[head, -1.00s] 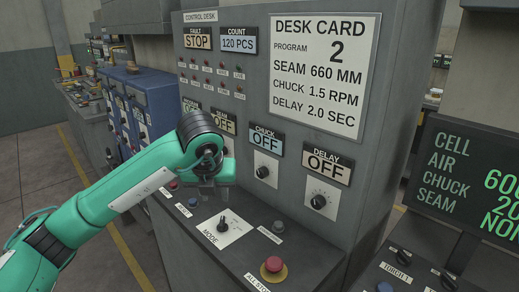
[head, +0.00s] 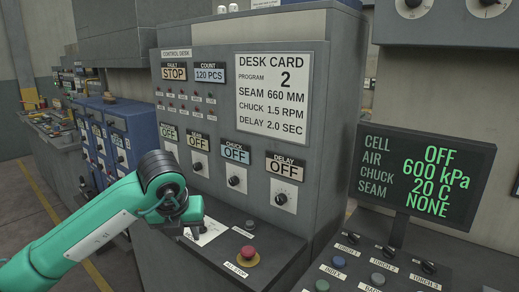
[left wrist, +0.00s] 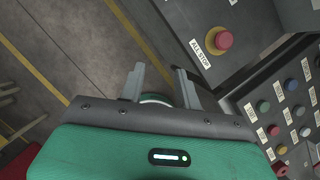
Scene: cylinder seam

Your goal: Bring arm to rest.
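My left arm, green with dark joints, comes in from the left in the head view. My left gripper (head: 188,222) hangs in front of the control desk (head: 195,135), over the left part of its lower ledge, and hides part of the MODE plate (head: 205,234). In the left wrist view the two grey fingers (left wrist: 158,78) stand apart with nothing held between them. The floor shows beyond them, and the ALL STOP button (left wrist: 219,40) is to their upper right. My right arm and gripper are not in view.
The red ALL STOP button (head: 247,253) stands on the desk's ledge right of the gripper. A display (head: 424,176) reads chuck 20 C, seam NONE. A panel with torch switches (head: 385,268) is at lower right. Blue cabinets (head: 105,135) stand at left. Open floor (left wrist: 50,60) lies beside the desk.

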